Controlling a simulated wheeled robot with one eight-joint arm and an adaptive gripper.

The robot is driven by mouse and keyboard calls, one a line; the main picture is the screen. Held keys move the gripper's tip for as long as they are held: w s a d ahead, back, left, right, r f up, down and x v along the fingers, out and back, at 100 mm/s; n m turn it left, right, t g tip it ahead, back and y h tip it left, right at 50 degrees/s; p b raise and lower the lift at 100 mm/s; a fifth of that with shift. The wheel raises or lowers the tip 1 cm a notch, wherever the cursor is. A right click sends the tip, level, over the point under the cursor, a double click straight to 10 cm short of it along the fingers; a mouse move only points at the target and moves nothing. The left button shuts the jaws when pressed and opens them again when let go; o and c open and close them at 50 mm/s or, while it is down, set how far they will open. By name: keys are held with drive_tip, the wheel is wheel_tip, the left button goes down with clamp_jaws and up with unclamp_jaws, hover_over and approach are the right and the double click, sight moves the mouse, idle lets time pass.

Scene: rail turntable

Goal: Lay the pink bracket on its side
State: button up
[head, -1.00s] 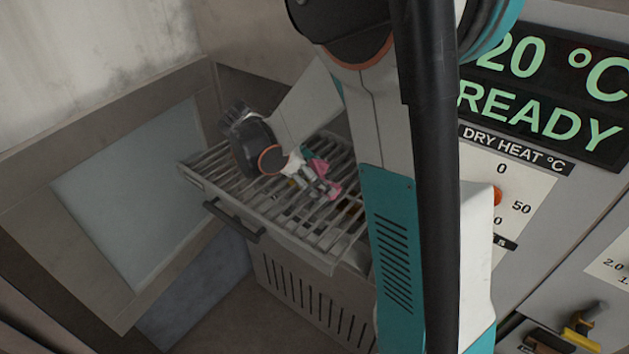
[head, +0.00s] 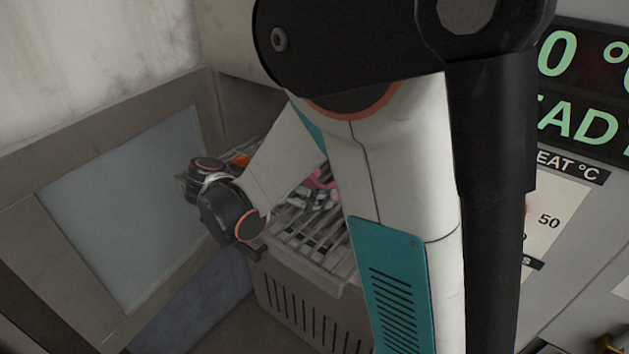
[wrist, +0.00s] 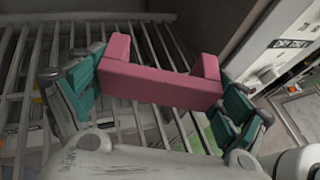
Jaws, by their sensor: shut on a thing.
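The pink bracket (wrist: 160,86) is a U-shaped piece with a long bar and two short end arms. In the wrist view its bar runs across the picture, and its arms point away from my gripper's palm. My gripper (wrist: 158,98) is shut on it, with a teal finger pad at each end. The bracket is over the slatted metal rack (wrist: 65,40); I cannot tell whether it touches the slats. In the head view only a small part of the bracket (head: 320,178) shows, partly hidden by my arm.
A control panel (head: 560,215) with a dial and green display stands at the right. Green and orange pieces show under the slats in the wrist view.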

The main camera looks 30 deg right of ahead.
sight(314, 218)
drive_tip(key=shift+f+b, duration=2.85)
drive_tip(key=shift+f, duration=1.15)
drive_tip(key=shift+f, duration=0.1)
